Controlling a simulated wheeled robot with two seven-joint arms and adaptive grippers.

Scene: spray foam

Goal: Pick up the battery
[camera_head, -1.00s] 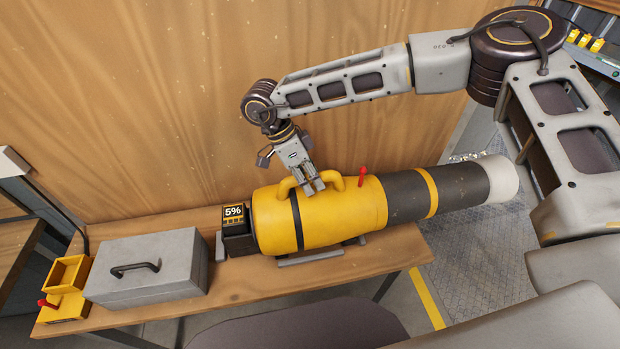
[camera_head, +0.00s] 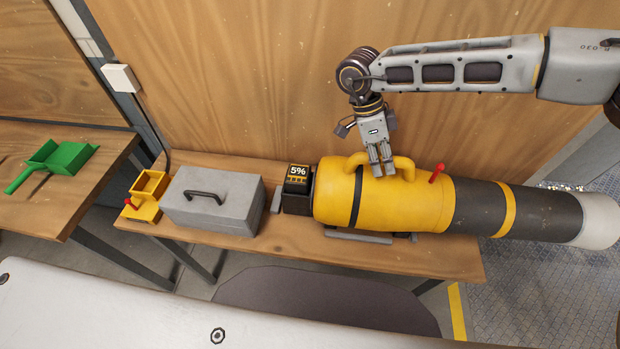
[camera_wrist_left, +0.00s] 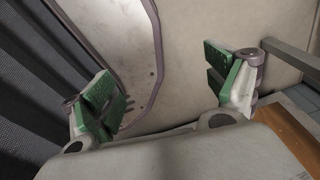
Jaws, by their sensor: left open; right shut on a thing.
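The battery (camera_head: 297,191) is a black block with a display reading 5%. It sits at the left end of the yellow spray foam device (camera_head: 390,205), which lies on the wooden bench. My right gripper (camera_head: 382,172) is shut on the device's yellow handle (camera_head: 404,167), to the right of the battery. My left gripper (camera_wrist_left: 172,90) shows only in the left wrist view, with its green-padded fingers spread apart and nothing between them. The battery does not show in that view.
A grey toolbox (camera_head: 211,200) with a dark handle stands left of the battery. Beyond it is a yellow charger-like holder with a red lever (camera_head: 147,197). A green scoop-shaped tray (camera_head: 58,163) lies on another table (camera_head: 40,215) at the far left.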

